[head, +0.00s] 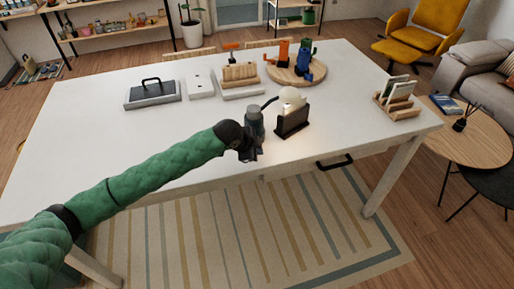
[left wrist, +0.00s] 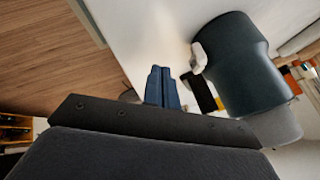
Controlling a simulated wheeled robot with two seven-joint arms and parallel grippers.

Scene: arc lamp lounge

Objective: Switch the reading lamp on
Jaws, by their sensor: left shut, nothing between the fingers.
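What looks like the reading lamp (head: 290,97) stands near the table's front right, with a cream rounded top, a thin dark curved piece on its left and a dark upright block below. A warm bright patch lies on the table beside it; I cannot tell whether the lamp casts it. My left gripper (head: 249,156) is just left of it, pointing down, near the table's front edge. In the left wrist view its fingers (left wrist: 162,87) are shut and empty. A large dark rounded body (left wrist: 240,65) with a small pale piece is close on their right. My right gripper is out of view.
The table's left part is clear.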

